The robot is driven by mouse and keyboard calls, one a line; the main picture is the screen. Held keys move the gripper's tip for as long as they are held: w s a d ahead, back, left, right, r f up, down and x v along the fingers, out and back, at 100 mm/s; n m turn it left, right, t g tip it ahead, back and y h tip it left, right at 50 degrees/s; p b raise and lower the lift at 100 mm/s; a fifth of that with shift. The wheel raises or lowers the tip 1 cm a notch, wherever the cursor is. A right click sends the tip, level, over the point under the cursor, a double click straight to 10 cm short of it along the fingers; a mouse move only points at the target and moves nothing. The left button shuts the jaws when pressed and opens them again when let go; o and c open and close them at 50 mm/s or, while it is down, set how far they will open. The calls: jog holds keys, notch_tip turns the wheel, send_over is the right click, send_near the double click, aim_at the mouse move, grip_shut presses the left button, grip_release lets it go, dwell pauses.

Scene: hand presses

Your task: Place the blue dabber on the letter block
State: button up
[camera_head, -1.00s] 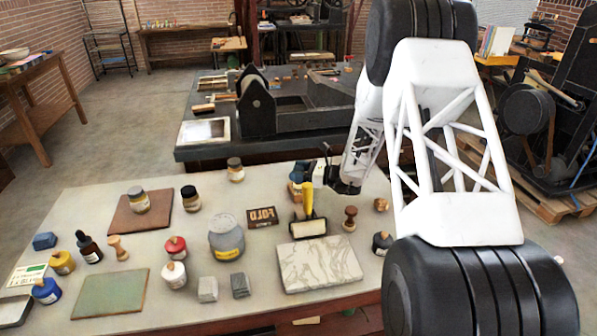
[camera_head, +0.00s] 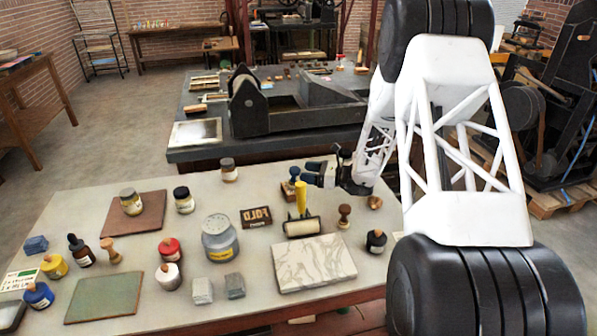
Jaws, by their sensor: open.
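The letter block (camera_head: 256,217), a dark block with raised tan letters reading FOLD, lies flat on the pale table left of the brayer. A small thing with blue and tan parts, seemingly the blue dabber (camera_head: 291,186), stands at the back of the table, behind the brayer's yellow handle, which partly hides it. My gripper (camera_head: 308,174) reaches in from the right, its dark fingers pointing left beside the dabber's top. It is open. Whether the fingers are around the dabber or just short of it I cannot tell.
The brayer with yellow handle (camera_head: 302,198) stands just in front of my gripper. A wooden stamp (camera_head: 344,215), a marble slab (camera_head: 314,264) and a grey-lidded jar (camera_head: 219,240) are nearby. Several bottles and jars fill the left side. The table's back edge is close behind.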

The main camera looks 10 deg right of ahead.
jog(key=shift+v, duration=2.95)
jog(key=shift+a, duration=0.1)
jog(key=s+a+r+n+g+h, duration=0.5)
jog(key=s+r, duration=0.3)
jog(key=s, duration=0.3)
jog(key=s+a+r+n+g+h, duration=0.25)
jog(key=s+a+r+n, duration=0.25)
jog(key=s+r+n, duration=0.5)
jog(key=s+r+n+h, duration=0.1)
jog(key=s+n+h, duration=0.2)
jog(key=s, duration=0.5)
jog(key=s+r+n+t+h, duration=0.1)
jog(key=s+r+n+h, duration=0.1)
jog(key=s, duration=0.7)
jog(key=s+a+r+n+t+h, duration=0.1)
jog(key=s+n+h, duration=0.2)
jog(key=s, duration=0.6)
jog(key=shift+s+r+n+h, duration=0.25)
jog(key=shift+r+n+h, duration=0.05)
jog(key=shift+n+h, duration=0.1)
